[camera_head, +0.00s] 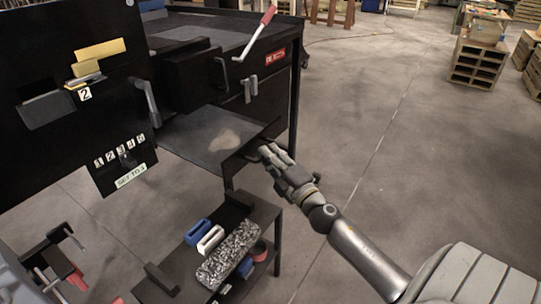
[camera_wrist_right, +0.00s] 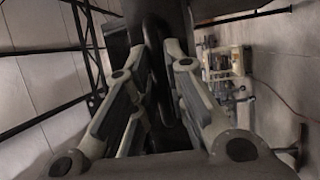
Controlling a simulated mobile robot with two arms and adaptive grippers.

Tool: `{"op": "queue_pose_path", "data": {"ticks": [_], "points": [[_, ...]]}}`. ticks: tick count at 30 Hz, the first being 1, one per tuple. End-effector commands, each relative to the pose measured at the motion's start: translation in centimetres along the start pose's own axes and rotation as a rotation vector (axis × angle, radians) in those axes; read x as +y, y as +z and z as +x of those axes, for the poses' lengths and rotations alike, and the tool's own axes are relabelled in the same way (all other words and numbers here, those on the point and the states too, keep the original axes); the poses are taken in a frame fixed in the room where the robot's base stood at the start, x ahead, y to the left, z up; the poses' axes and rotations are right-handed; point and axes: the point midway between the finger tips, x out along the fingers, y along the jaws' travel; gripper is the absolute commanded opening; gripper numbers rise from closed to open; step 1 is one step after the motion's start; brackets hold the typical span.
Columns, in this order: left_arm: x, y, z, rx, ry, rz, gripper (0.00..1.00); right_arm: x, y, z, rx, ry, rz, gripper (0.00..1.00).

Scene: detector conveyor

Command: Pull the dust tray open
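The dust tray (camera_head: 200,137) is a dark flat tray with a pale dusty patch on top. It juts out from the front of the black machine, under a dark box. Its front edge faces right in the head view. My right gripper (camera_head: 268,152) is at this front edge, reaching in from the lower right. In the right wrist view, my right gripper's fingers (camera_wrist_right: 160,62) stand close together on both sides of a dark handle (camera_wrist_right: 155,30), seemingly clamped on it. The contact itself is partly hidden. I make out no left gripper in the head view.
A lower shelf (camera_head: 268,212) holds a speckled block (camera_head: 228,258), a blue block (camera_head: 197,232) and a white block (camera_head: 210,239). A red-handled lever (camera_head: 267,17) rises above the machine. A black numbered panel (camera_head: 75,55) stands at left. The floor (camera_head: 400,150) at right is open.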

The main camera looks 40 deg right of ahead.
Motion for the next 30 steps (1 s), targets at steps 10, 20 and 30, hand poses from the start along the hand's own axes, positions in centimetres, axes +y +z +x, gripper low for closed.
{"op": "queue_pose_path", "data": {"ticks": [10, 20, 30], "points": [[-0.1, 0.4, 0.0, -0.005, -0.001, 0.0, 0.4, 0.1, 0.0, 0.0, 0.0, 0.001, 0.0, 0.32], [-0.2, 0.8, 0.0, -0.011, -0.002, 0.0, 0.4, -0.1, 0.0, -2.3, -0.002, -0.001, 0.003, 0.32], [-0.1, 0.6, 0.0, -0.009, -0.001, 0.0, 0.4, -0.1, 0.1, -8.9, -0.004, -0.002, 0.003, 0.32]]}}
